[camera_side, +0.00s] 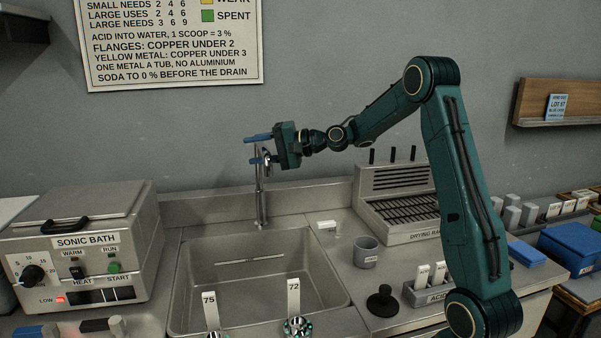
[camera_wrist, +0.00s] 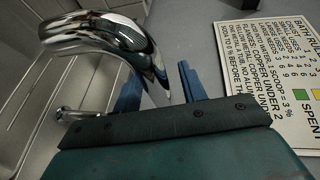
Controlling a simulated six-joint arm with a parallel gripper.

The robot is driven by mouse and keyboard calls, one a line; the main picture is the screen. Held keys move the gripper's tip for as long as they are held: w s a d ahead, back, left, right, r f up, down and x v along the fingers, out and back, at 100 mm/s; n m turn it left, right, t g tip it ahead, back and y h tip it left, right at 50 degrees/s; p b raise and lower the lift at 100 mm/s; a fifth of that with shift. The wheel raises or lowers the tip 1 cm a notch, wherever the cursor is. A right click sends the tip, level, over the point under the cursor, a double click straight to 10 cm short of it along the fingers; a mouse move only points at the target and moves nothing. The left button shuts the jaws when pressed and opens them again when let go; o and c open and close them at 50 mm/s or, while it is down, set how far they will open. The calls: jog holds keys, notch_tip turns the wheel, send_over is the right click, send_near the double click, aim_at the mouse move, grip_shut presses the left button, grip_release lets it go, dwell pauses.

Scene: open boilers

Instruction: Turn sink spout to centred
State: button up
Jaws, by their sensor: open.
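The chrome sink spout (camera_side: 261,200) rises from the back edge of the sink (camera_side: 176,290), and its upper part is near my gripper.
Two taps with tags 75 (camera_side: 211,311) and 72 (camera_side: 293,298) stand at the sink's front. The sonic bath (camera_side: 85,245) is left. The drying rack (camera_side: 400,200), grey cup (camera_side: 366,252) and black plunger-like knob (camera_side: 382,301) are right. A wall sign (camera_side: 172,45) hangs behind.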

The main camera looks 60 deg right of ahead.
jog(key=v, duration=1.3)
jog(key=shift+s, duration=0.15)
jog(key=s+a+f+n+g+h, duration=0.1)
jog(key=s+a+n+g, duration=0.25)
jog(key=a, duration=0.55)
jog(key=s+a+f+n+g+h, duration=0.1)
jog(key=s+a+f+n+g, duration=0.2)
jog(key=a, duration=0.6)
jog(key=s+a+f+n+g+h, duration=0.1)
jog(key=s+n+h, duration=0.1)
jog(key=s, duration=0.6)
jog(key=s+a+f+n+g+h, duration=0.1)
jog(key=s+n, duration=0.3)
jog(key=s, duration=0.5)
jog(key=shift+s+a+f+g+h, duration=0.15)
jog(key=shift+a+f+g+h, duration=0.2)
jog(key=shift+a+h, duration=0.25)
